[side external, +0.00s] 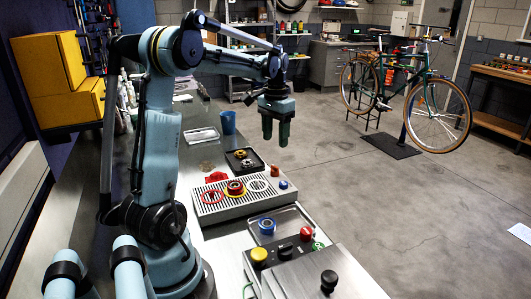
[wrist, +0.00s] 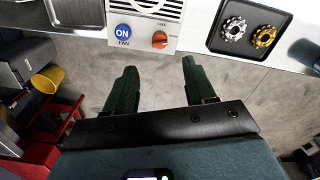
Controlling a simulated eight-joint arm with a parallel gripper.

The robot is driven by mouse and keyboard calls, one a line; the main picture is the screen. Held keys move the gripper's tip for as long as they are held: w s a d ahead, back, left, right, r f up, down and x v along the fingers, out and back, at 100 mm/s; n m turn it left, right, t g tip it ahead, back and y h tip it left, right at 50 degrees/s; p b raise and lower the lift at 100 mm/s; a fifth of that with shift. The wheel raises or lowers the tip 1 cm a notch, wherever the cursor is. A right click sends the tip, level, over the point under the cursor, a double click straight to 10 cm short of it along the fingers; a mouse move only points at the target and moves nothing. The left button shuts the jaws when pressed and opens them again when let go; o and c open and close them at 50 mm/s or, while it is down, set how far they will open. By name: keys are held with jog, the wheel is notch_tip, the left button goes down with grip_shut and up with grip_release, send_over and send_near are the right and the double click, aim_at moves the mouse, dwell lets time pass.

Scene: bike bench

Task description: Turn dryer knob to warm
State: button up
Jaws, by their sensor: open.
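The dryer is a grey-white unit with a slotted top (side external: 236,207); it also shows at the top of the wrist view (wrist: 150,12). Its orange knob (wrist: 160,39) sits on the front panel, right of a blue button marked ON FAN (wrist: 123,34). Small labels stand by the knob, too small to read surely, and its setting is unclear. In the side view the knob (side external: 275,171) is tiny. My gripper (side external: 275,142) points down, open and empty, above and behind the dryer there. In the wrist view its dark green fingers (wrist: 159,68) are below the knob, apart from it.
A black tray (wrist: 219,45) with a silver and a gold cog lies right of the dryer in the wrist view. Red and yellow rings (side external: 212,196) lie on the dryer. A blue cup (side external: 228,122) stands farther back. Bare floor (wrist: 240,90) shows beyond the bench edge.

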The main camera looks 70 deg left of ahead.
aim_at(275, 166)
notch_tip(275, 166, down, 10)
jog(key=shift+f, duration=0.1)
dwell(0.4)
grip_shut()
jog(key=shift+n, duration=0.6)
grip_release()
notch_tip(275, 166, up, 12)
dwell(0.6)
